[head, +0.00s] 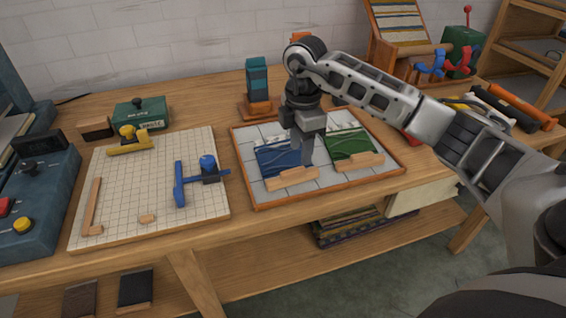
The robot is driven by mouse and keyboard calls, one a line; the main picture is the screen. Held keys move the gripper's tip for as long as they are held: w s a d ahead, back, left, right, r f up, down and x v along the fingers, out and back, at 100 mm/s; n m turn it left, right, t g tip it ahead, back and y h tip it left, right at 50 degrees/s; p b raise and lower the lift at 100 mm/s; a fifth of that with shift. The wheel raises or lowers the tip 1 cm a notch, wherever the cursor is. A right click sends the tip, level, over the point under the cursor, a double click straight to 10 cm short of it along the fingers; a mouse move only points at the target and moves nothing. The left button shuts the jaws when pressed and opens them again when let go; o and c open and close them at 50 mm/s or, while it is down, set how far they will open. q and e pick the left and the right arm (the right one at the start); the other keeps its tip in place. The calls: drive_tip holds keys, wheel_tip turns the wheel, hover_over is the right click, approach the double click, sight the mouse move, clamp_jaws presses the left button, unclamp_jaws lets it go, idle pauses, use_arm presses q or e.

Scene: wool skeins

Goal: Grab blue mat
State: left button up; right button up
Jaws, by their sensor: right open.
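The blue mat (273,158) lies in the left half of a wood-framed tiled tray (251,194), with a wooden strip (292,179) along its front edge. My right gripper (306,158) points down at the right edge of the blue mat, between it and the green mat (346,143). It is open and nothing shows between its fingers. It hides part of the blue mat's right side. I cannot tell whether its fingertips touch the mat. My left gripper is not in view.
A gridded board (130,205) with a blue clamp-like tool (190,180) lies left of the tray. A teal block stand (257,85) is behind the tray. Colourful tools (520,105) lie at the right. My right arm spans above the table's right side.

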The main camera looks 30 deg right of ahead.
sight(300, 169)
drive_tip(key=shift+s+f+p, duration=0.1)
drive_tip(key=shift+f+p, duration=0.2)
drive_tip(key=shift+f, duration=2.4)
clamp_jaws()
